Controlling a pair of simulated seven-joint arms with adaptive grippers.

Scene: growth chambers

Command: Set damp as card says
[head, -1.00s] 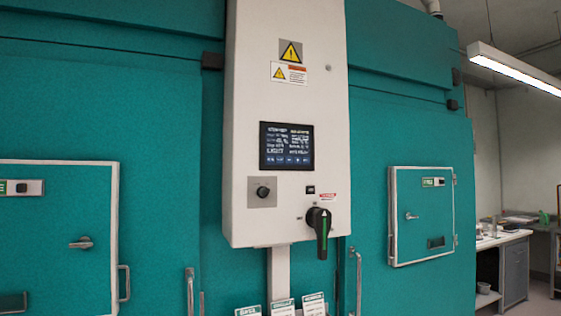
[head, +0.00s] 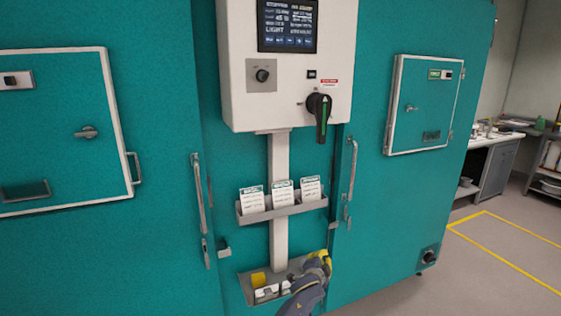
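The control box (head: 235,75) carries a dark touch screen (head: 287,25) with rows of small text; only the word LIGHT is readable. Below it are a round black knob (head: 262,75) and a black rotary handle with a green stripe (head: 320,112), pointing down. Three white cards with green headers, the left (head: 252,199), middle (head: 283,193) and right (head: 311,188), stand in a grey rack; their print is too small to read. My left gripper (head: 318,264), grey and yellow, shows at the bottom, in front of the lower tray and below the cards. Its fingertips are unclear. My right gripper is not seen.
A lower tray (head: 243,285) holds a yellow item (head: 259,279) and white pieces. Teal chamber doors with long handles (head: 199,195) flank the post. Small hatches (head: 423,103) sit either side. Floor at right is open, with yellow lines (head: 505,245).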

